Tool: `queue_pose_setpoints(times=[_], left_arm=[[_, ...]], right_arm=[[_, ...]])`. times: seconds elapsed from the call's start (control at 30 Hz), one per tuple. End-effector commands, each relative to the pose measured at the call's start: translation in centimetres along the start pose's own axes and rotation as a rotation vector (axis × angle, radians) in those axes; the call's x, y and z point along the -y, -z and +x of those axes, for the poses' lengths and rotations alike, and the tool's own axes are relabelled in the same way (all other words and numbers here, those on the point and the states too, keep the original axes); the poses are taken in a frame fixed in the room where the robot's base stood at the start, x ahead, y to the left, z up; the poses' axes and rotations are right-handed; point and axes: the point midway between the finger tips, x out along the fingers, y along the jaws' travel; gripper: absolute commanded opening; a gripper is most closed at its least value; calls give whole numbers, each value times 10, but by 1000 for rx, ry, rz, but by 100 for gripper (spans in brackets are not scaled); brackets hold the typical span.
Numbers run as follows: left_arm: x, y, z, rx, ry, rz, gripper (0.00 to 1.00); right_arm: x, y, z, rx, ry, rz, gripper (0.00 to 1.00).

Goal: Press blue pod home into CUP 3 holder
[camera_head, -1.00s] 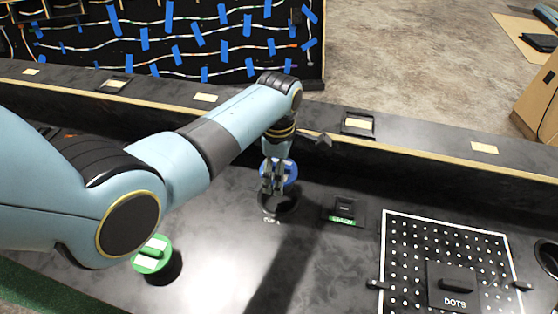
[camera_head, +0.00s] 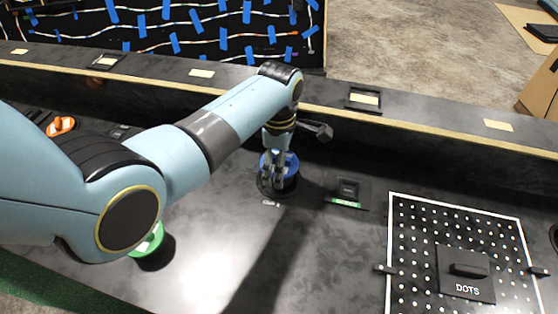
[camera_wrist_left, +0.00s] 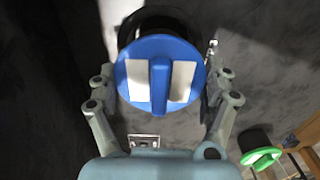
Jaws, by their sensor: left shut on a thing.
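The blue pod (camera_head: 288,163) has a round blue top with a raised bar and two pale patches, seen from above in the left wrist view (camera_wrist_left: 158,73). My left gripper (camera_head: 270,172) is shut on the pod, with fingers on both sides of it. The pod sits low at a black round holder (camera_head: 283,192), which has a small label at its front that is too small to read. Gripper and pod hide most of the holder's mouth, so I cannot tell how deep the pod is seated. My right gripper is not in view.
A small black box with a green label (camera_head: 347,191) stands right of the holder. The DOTS board (camera_head: 418,225) is at the lower right. A green-topped pod (camera_head: 151,241) is partly behind my arm, and an orange-topped item (camera_head: 61,125) is at the left. A raised ledge (camera_head: 420,120) runs behind.

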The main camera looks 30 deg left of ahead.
Motion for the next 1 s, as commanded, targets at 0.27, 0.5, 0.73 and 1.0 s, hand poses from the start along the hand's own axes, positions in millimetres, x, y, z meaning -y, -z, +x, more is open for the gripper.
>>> queue_pose_setpoints(times=[0.27,0.5,0.73,1.0], left_arm=[[0,0,1,0,0,0,54],[0,0,6,0,0,0,54],[0,0,11,0,0,0,54],[0,0,16,0,-1,0,54]], right_arm=[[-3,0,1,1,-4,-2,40],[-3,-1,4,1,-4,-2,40],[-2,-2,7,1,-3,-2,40],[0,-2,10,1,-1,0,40]])
